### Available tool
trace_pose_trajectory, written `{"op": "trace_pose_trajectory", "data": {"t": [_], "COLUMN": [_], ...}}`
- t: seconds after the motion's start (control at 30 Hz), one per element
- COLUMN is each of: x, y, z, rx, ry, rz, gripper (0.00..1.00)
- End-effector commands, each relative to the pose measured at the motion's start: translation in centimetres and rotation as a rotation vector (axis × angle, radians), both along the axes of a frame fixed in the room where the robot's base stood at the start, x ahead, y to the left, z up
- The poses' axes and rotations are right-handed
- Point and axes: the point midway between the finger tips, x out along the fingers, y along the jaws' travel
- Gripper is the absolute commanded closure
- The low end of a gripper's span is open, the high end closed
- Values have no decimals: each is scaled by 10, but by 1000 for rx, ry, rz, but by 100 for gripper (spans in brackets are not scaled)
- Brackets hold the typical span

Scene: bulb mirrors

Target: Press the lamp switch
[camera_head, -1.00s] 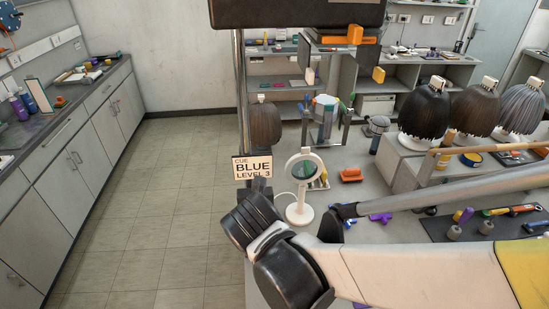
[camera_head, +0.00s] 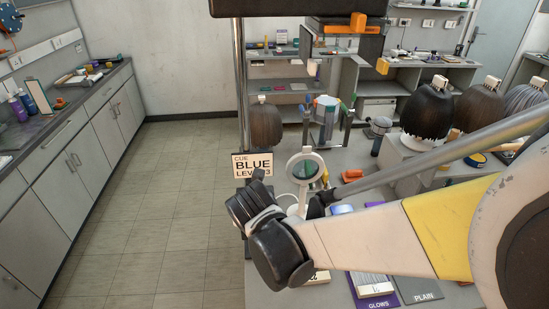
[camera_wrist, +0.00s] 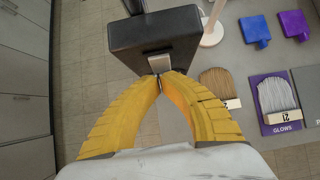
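In the wrist view my gripper (camera_wrist: 159,80) has its two yellow fingers bent inward, with their tips together and no object seen between them. The tips are at the near edge of a black box (camera_wrist: 150,32) with a small metal piece (camera_wrist: 158,63) on it. I cannot tell whether they touch it, or whether this is the lamp switch. My arm hides the fingers and lamp base in the head view.
A card reading "CUE BLUE LEVEL 3" (camera_head: 253,165) stands at the table's left side. A brown hair swatch (camera_wrist: 216,83) and a purple GLOWS mat (camera_wrist: 265,128) lie right of my gripper. Wigs (camera_head: 426,110) stand at the right. The floor at left (camera_head: 150,220) is clear.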

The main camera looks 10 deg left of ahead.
Motion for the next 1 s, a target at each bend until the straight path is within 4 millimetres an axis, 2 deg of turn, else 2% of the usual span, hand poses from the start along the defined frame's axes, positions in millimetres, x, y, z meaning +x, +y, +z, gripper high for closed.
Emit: {"op": "trace_pose_trajectory", "data": {"t": [0.13, 0.3, 0.4, 0.77, 1.0], "x": [4, 7, 8, 9, 9], "y": [0, 3, 2, 3, 3], "z": [-11, -11, -6, -7, 4], "rx": [23, 58, 59, 58, 58], "ry": [-117, -246, -245, -244, -245], "rz": [-4, 4, 2, 2, 2], "gripper": [100, 100, 100, 100, 100]}}
